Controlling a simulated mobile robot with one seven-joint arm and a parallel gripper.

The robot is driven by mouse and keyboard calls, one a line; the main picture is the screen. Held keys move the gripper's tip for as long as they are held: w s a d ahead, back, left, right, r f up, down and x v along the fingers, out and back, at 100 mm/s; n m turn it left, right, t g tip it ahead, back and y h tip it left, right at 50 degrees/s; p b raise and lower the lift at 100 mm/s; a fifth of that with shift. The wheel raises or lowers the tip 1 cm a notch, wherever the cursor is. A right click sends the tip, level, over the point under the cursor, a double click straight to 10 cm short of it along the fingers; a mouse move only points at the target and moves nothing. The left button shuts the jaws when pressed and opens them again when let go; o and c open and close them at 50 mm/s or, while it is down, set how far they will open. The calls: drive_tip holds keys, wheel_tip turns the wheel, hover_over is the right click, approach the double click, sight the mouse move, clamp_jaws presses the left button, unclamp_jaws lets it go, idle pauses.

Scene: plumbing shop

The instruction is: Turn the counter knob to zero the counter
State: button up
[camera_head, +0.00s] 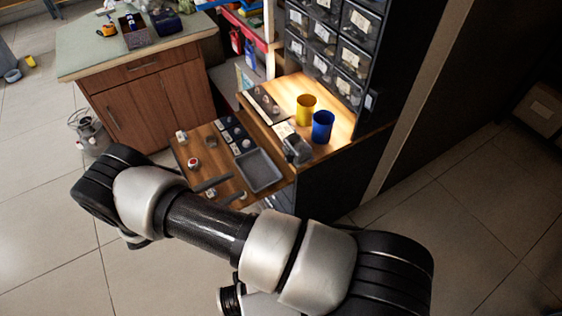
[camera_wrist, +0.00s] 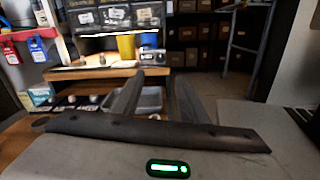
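A small grey-and-black device (camera_head: 296,148) stands on the raised wooden shelf, in front of the blue cup. It looks like the counter, but its knob and digits are too small to make out.
A grey tray (camera_head: 259,171) lies on the lower bench top, beside small knob-like parts (camera_head: 194,162). A yellow cup (camera_head: 306,109) and a blue cup (camera_head: 322,127) stand behind the device. Drawer bins (camera_head: 330,42) rise at the back. Open floor lies to the right.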

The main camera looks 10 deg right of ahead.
sight(286, 160)
drive_tip(key=x, duration=1.6)
drive_tip(key=shift+d, duration=0.3)
drive_tip(key=shift+c, duration=0.2)
clamp_jaws()
